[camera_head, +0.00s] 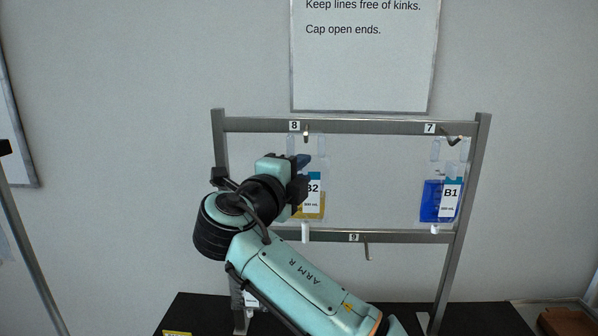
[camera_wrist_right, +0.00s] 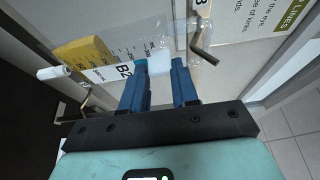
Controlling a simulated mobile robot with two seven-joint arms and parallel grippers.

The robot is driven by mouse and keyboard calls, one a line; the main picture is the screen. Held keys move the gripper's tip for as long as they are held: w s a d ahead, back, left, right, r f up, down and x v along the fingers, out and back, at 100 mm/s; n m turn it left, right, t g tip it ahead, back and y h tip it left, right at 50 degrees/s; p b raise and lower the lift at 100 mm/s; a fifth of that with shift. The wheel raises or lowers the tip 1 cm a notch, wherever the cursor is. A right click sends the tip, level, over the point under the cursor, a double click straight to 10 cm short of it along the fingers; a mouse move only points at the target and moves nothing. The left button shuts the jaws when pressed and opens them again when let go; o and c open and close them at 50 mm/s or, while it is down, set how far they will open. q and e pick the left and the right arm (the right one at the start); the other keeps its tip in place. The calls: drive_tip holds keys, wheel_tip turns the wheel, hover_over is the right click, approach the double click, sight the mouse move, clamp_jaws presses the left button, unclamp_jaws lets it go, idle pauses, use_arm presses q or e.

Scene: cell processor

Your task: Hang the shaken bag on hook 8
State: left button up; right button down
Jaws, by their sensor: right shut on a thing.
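Bag B2 (camera_head: 312,205), clear with yellow fluid and a white port at its lower end, hangs upright under hook 8 (camera_head: 306,133) on the rack's top bar. My right gripper (camera_head: 303,162) is shut on the bag's upper part from the left. In the right wrist view, the fingers (camera_wrist_right: 158,82) pinch a whitish piece at the top of the bag (camera_wrist_right: 86,50). The bent metal hook (camera_wrist_right: 203,47) is just right of them, close to the bag's clear top edge. I cannot tell whether the hook passes through the bag's hole. My left gripper is not in view.
Bag B1 (camera_head: 440,203), with blue fluid, hangs at hook 7 (camera_head: 450,137) on the right. Hook 9 (camera_head: 367,250) on the lower bar is empty. The grey rack (camera_head: 475,175) stands on a black table (camera_head: 485,318) before the wall. A sign (camera_head: 365,60) is above.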

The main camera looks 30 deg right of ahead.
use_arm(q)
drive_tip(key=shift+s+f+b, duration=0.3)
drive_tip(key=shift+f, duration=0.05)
use_arm(e)
drive_tip(key=shift+s+f, duration=0.1)
drive_tip(key=shift+f, duration=0.15)
drive_tip(key=shift+c, duration=1.5)
unclamp_jaws()
drive_tip(key=shift+v, duration=1)
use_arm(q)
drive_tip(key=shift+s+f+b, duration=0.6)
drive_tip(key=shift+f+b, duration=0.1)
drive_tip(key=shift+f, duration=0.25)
use_arm(e)
drive_tip(key=v, duration=0.5)
